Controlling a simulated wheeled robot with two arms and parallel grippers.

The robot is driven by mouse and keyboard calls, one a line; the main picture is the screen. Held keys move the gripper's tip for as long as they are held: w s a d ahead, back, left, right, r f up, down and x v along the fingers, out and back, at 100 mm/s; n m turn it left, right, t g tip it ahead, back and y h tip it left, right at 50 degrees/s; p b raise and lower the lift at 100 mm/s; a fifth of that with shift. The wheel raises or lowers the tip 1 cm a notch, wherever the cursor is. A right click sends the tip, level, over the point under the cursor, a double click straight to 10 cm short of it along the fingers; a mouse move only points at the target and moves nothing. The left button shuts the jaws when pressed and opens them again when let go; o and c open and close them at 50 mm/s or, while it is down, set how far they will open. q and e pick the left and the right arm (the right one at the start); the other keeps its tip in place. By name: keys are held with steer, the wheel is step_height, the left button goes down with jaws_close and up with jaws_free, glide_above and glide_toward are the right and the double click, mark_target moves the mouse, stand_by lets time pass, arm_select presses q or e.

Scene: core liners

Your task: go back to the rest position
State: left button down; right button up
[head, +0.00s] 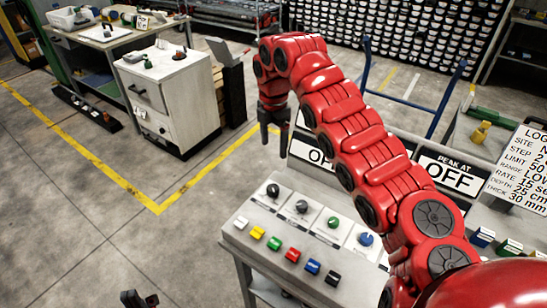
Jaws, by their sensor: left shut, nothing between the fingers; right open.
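My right arm comes in from the lower right and arches across the picture. Its gripper (274,143) hangs open and empty, fingers down, above and behind the left end of the control bench (236,231). My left gripper (139,299) shows only as dark tips at the bottom edge, over the floor left of the bench. It is shut with nothing in it; the rest of that arm is out of view.
The bench carries several knobs (302,207) and a row of coloured buttons (293,255). Signs reading OFF (447,178) stand behind, partly hidden by my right arm. A white cabinet (170,97) stands back left. Floor (70,215) at left is clear.

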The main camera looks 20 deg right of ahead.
steer(key=shift+r, duration=0.4)
steer(key=shift+r, duration=0.1)
